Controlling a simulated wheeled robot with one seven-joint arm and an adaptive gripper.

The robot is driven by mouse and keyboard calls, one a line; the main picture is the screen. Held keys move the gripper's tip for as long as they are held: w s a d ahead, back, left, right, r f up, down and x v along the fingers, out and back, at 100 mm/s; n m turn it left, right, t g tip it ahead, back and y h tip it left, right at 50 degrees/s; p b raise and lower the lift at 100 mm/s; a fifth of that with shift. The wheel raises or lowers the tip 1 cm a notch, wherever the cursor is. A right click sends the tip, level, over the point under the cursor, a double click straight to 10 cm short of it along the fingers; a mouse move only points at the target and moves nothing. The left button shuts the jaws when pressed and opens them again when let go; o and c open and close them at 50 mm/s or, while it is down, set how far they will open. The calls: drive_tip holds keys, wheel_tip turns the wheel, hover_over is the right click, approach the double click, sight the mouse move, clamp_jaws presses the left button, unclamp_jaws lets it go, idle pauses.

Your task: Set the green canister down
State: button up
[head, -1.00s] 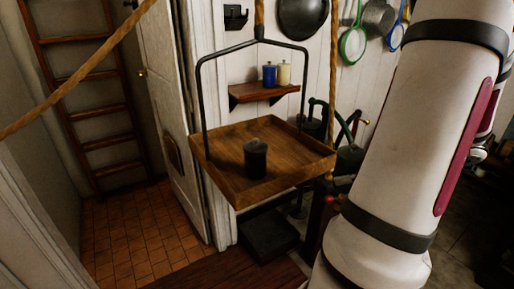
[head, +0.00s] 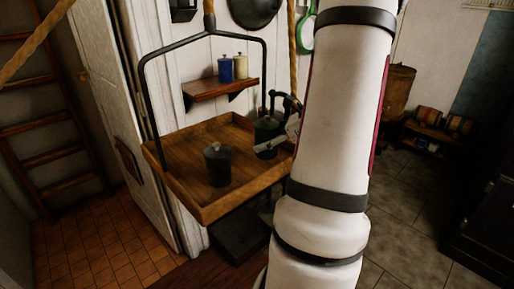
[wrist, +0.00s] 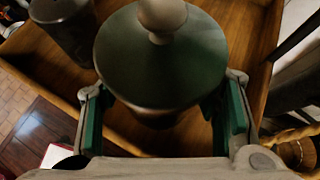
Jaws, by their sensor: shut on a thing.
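The green canister (head: 266,130), dark green with a round lid and knob, is at the right back part of a hanging wooden tray (head: 160,173). In the wrist view the canister (wrist: 160,65) stands between the two finger pads of my gripper (wrist: 165,95). My gripper (head: 268,147) is shut on it, and the canister looks upright. The tray floor shows below it; I cannot tell whether its base touches the wood. The canister's lower part is hidden by my gripper.
A dark lidded canister (head: 217,166) stands in the tray, left of the green one. The tray's black frame (head: 150,100) and rope (head: 294,60) rise around it. A wall shelf (head: 220,88) behind holds a blue canister (head: 226,69) and a cream canister (head: 241,66). The tray's left part is bare.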

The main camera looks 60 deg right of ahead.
drive_tip(key=shift+w+d+f, duration=0.1)
drive_tip(key=shift+w+d, duration=0.05)
drive_tip(key=shift+w, duration=1.2)
drive_tip(key=shift+w+f, duration=0.15)
drive_tip(key=shift+f, duration=0.75)
drive_tip(key=shift+w+f, duration=0.1)
drive_tip(key=shift+f, duration=0.75)
drive_tip(key=shift+f+b, duration=0.2)
drive_tip(key=shift+b, duration=0.15)
drive_tip(key=o, duration=1.6)
drive_tip(key=shift+c, duration=0.2)
